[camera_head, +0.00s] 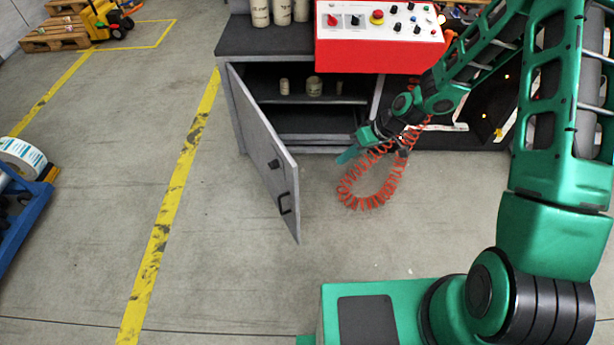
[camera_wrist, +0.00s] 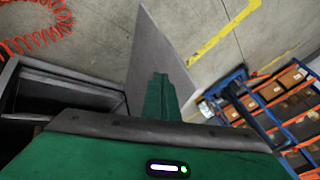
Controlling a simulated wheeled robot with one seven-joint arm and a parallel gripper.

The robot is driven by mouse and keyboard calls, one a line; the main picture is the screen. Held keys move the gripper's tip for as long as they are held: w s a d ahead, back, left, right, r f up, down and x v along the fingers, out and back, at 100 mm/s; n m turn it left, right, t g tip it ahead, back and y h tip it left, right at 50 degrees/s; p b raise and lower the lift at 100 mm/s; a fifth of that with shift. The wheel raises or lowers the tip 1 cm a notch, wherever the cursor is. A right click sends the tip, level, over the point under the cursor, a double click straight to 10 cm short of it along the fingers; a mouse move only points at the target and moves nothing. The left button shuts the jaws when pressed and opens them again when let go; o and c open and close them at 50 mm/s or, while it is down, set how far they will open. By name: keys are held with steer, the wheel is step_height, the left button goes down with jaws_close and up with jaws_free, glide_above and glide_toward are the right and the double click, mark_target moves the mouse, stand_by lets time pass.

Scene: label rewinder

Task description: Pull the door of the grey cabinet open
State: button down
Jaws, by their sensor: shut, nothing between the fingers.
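The grey cabinet (camera_head: 240,122) stands under the red control panel in the head view. Its door (camera_head: 262,150) is swung wide open on the left-hand hinge side, with a black handle (camera_head: 284,204) low near its free edge. The shelves inside show. My gripper (camera_head: 345,156) is shut and empty in front of the open cabinet, to the right of the door and apart from its handle. In the wrist view, the shut fingers (camera_wrist: 160,98) point toward the grey door panel (camera_wrist: 155,55), and the handle cannot be made out.
A red coiled hose (camera_head: 370,190) hangs just below my gripper. A red control panel (camera_head: 380,40) sits on top of the cabinet. A blue cart (camera_head: 12,215) with a label roll stands at the far left. The floor left of the door is clear.

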steer(key=a+f, duration=0.9)
steer(key=a, duration=0.3)
steer(key=shift+f+y, duration=0.2)
steer(key=shift+y, duration=0.2)
